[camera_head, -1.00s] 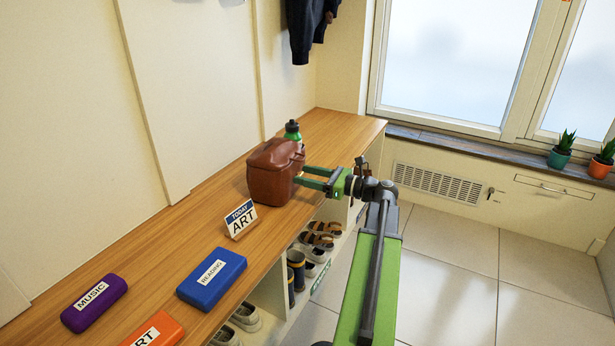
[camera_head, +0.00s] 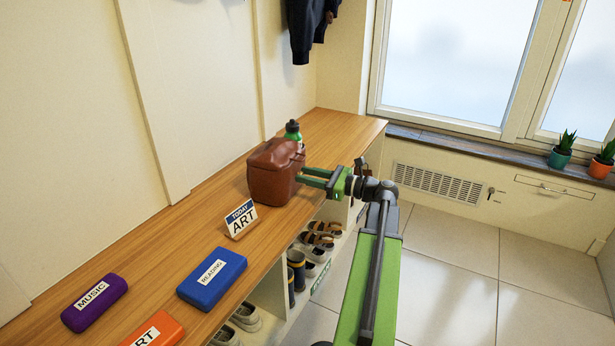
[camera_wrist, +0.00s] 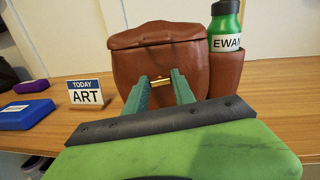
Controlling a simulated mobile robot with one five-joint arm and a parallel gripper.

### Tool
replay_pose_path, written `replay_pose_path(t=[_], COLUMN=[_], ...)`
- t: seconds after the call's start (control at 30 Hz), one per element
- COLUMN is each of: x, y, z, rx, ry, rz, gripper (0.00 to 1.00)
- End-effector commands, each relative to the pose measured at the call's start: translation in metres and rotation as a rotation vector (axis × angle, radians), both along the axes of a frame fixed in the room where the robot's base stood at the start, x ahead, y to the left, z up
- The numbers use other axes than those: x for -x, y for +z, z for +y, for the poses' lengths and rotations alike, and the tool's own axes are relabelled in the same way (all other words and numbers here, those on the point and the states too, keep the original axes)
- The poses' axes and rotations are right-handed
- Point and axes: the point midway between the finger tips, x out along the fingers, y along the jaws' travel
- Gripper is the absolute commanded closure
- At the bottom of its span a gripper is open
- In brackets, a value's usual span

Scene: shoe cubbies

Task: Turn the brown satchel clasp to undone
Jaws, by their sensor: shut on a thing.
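The brown satchel (camera_head: 273,172) stands upright on the wooden bench top, its front toward my gripper (camera_head: 304,175). In the wrist view the satchel (camera_wrist: 150,45) fills the middle, with its flap down over the front. Its small gold clasp (camera_wrist: 160,83) sits low on the front, with its bar lying roughly level. My gripper's two green fingers reach either side of the clasp and are shut on it. The fingers hide parts of the clasp, and in the head view the clasp cannot be made out.
A green bottle (camera_wrist: 225,28) marked EWAN stands in the satchel's right side pocket. A TODAY ART sign (camera_head: 241,219) and a blue READING case (camera_head: 212,278) stand left of the satchel. Shoes (camera_head: 318,240) fill the cubbies below. Floor on the right is clear.

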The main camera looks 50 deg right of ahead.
Motion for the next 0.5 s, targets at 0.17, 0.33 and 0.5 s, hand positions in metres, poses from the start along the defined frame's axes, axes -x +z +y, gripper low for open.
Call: replay_pose_path(t=[0.17,0.33,0.5], x=[0.0011,0.0015,0.0018], y=[-0.0004,-0.0008,-0.0011], z=[0.0006,0.0012,0.0017], rx=[0.128,0.279,0.431], ry=[0.001,0.001,0.001], rz=[-0.045,-0.1,-0.155], gripper=[1.0,1.0,1.0])
